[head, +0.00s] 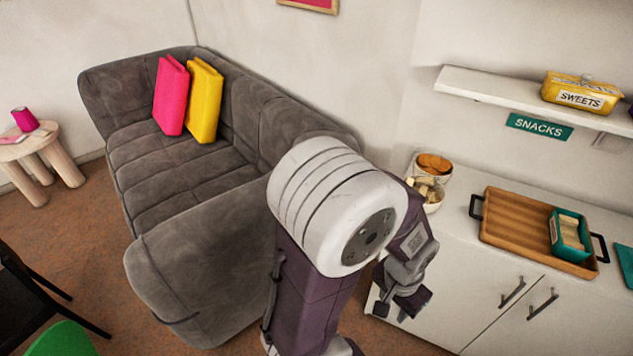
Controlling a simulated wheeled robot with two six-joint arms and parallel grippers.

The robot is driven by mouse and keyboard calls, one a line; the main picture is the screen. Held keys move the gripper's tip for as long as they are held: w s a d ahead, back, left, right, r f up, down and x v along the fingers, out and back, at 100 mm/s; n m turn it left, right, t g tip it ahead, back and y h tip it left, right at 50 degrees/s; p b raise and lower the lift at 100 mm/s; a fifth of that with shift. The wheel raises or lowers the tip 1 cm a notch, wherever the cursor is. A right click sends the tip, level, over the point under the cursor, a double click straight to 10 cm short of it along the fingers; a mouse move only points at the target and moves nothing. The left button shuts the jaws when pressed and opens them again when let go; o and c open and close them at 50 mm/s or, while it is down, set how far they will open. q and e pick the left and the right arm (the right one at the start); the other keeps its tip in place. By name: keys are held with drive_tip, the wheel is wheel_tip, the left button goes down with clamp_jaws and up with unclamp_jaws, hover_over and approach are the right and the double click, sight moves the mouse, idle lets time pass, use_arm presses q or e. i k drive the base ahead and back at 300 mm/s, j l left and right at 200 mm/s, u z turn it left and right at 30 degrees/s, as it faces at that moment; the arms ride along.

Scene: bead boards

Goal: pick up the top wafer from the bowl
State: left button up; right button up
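Two bowls stand at the left end of the white cabinet top. The rear bowl (447,178) holds round orange-brown pieces (434,162). The front bowl (433,207) holds pale, blocky pieces (424,189) that may be wafers; they are too small to tell, and my arm partly hides this bowl. My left gripper (398,306) hangs in front of the cabinet, below and in front of the bowls, apart from them. Its fingers look spread with nothing between them. My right gripper is not in view.
A wooden tray (507,221) with dark handles holds a teal box (571,240) of pale pieces, right of the bowls. A wall shelf (500,88) with a yellow sweets tin (582,94) hangs above. A grey sofa (200,240) stands left.

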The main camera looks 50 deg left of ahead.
sight(423, 189)
drive_tip(key=u, duration=1)
drive_tip(key=i+l+u, duration=0.25)
drive_tip(key=l+u, duration=0.1)
drive_tip(key=u, duration=0.2)
